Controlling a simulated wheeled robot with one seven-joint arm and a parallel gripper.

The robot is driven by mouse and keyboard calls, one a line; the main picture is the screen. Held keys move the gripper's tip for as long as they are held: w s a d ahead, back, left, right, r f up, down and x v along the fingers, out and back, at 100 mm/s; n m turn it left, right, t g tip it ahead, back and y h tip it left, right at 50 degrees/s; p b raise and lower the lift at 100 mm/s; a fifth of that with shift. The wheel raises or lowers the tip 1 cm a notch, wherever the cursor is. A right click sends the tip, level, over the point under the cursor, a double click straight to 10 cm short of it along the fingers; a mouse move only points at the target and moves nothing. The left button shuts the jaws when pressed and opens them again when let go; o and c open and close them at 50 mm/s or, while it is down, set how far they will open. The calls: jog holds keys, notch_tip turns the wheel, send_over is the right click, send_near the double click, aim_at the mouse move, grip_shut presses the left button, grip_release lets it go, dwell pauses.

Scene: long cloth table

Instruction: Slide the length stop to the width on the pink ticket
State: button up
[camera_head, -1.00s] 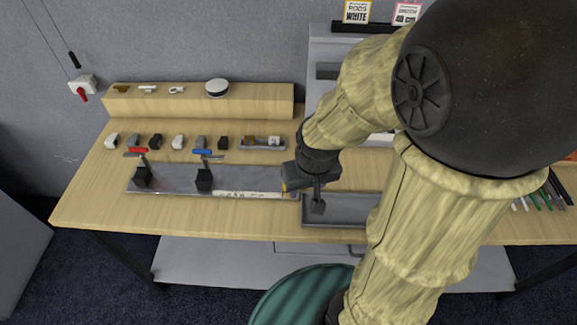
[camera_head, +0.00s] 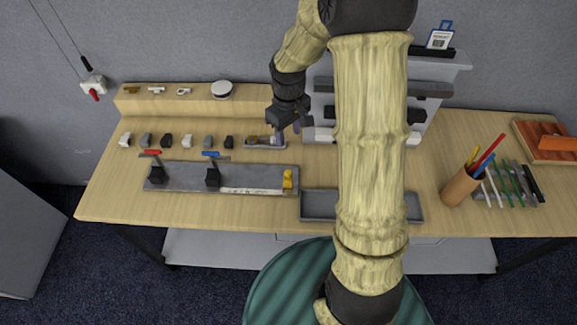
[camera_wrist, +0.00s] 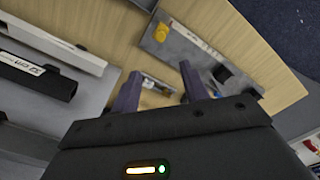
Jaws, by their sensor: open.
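The yellow block (camera_head: 288,179), which looks like the length stop, sits at the right end of the grey rail (camera_head: 245,176). A pale scale strip (camera_head: 250,191) runs along the rail's front edge; its marks are too small to read. In the wrist view the yellow block (camera_wrist: 161,33) is on the rail near the top. My gripper (camera_head: 288,131) is open and empty, behind and above the rail, near the small parts tray (camera_head: 262,146). Its two fingers (camera_wrist: 160,88) are apart in the wrist view. The pink ticket is not visible now.
Two black clamps, red-handled (camera_head: 157,174) and blue-handled (camera_head: 213,177), stand on the rail. An empty grey tray (camera_head: 318,206) lies right of it. A grey rack (camera_head: 440,75) with a blue-edged card (camera_head: 439,40) stands behind my arm. A pen cup (camera_head: 460,188) is further right.

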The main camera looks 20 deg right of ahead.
aim_at(288, 171)
jog(key=shift+f, duration=0.1)
notch_tip(288, 171, down, 17)
jog(key=p, duration=0.4)
jog(key=shift+f+p, duration=0.1)
jog(key=shift+p, duration=0.2)
grip_shut()
